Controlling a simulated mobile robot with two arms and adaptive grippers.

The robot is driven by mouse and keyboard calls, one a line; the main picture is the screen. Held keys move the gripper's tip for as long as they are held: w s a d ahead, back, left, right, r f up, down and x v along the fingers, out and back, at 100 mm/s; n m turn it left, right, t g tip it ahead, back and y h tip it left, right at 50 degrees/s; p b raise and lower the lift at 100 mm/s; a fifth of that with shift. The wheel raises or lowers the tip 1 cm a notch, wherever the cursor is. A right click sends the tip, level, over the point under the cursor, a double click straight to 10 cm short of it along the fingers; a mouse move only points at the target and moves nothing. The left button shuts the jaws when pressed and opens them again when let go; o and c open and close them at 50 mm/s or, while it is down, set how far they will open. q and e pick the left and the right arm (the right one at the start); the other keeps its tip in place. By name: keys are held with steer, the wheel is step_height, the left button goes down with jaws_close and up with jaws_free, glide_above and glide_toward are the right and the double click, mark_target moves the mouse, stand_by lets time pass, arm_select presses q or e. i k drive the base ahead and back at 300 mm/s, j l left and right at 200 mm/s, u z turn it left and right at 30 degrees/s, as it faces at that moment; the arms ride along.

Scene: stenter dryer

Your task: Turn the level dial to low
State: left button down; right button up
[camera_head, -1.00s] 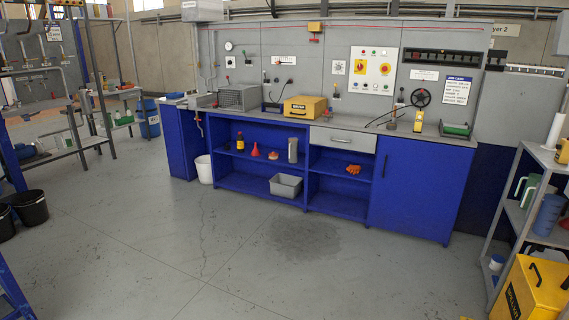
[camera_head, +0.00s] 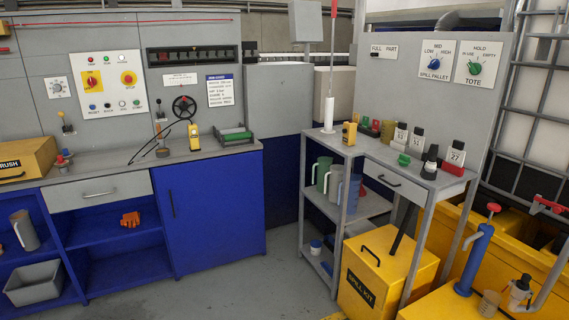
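A plate labelled "SPILL PALLET" (camera_head: 437,61) is on the grey wall panel at the upper right. It carries a small blue dial (camera_head: 434,63) with the words LOW, MID and HIGH around it, LOW on the left and MID at the top. The dial's exact pointing is too small to tell. Beside it on the right is a "TOTE" plate (camera_head: 480,63) with a green dial (camera_head: 474,68) marked IN USE, HOLD and EMPTY. Neither of my grippers is in view.
A grey shelf bench (camera_head: 400,178) with bottles stands below the plates. A yellow spill kit box (camera_head: 385,270) and a yellow pallet with a blue hand pump (camera_head: 475,262) stand in front. A blue workbench (camera_head: 210,215) is on the left. Grey floor is clear between.

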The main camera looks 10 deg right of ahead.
mark_target(435, 64)
steer(key=i+z, duration=0.4)
steer(key=i+j+z, duration=0.15)
steer(key=z, duration=0.25)
steer(key=i+j+z, duration=0.2)
steer(key=z, duration=0.2)
steer(key=i+j+z, duration=0.4)
steer(key=k+l, duration=0.05)
